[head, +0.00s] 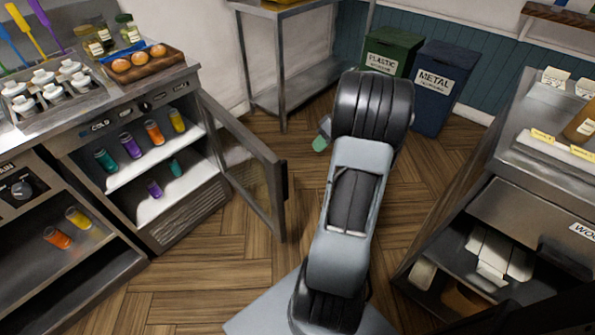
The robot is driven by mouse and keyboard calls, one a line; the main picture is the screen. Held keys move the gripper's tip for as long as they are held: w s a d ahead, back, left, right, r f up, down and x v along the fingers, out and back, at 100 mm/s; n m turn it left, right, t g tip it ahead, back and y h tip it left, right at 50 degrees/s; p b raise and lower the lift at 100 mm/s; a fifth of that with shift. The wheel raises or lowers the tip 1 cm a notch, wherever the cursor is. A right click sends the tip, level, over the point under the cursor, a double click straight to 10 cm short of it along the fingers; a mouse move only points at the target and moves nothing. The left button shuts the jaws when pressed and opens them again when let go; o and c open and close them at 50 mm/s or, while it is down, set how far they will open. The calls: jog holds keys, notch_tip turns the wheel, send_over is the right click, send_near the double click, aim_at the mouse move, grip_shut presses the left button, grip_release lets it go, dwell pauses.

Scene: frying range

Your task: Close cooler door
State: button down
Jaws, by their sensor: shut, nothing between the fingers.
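The cooler (160,205) stands at the left under the counter, with lit white shelves holding several coloured bottles. Its glass door (258,175) is swung wide open toward the right, with a dark handle (284,180) on its free edge. My arm stands to the right of the door. My gripper (321,140) shows only as a small grey and pale green end beside the arm, mostly hidden behind it. It is shut and empty, apart from the door and to the right of its handle.
A steel table (284,95) stands behind the door. A green plastic bin (388,50) and a blue metal bin (440,85) stand at the back. A steel counter unit (490,200) is at the right. Wooden floor (225,265) in front of the cooler is clear.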

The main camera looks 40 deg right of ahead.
jog(key=a+r+b+x, duration=0.1)
jog(key=a+x, duration=0.1)
jog(key=x, duration=0.9)
jog(key=shift+s+a+f, duration=0.25)
jog(key=shift+a+f, duration=0.05)
jog(key=shift+a, duration=0.1)
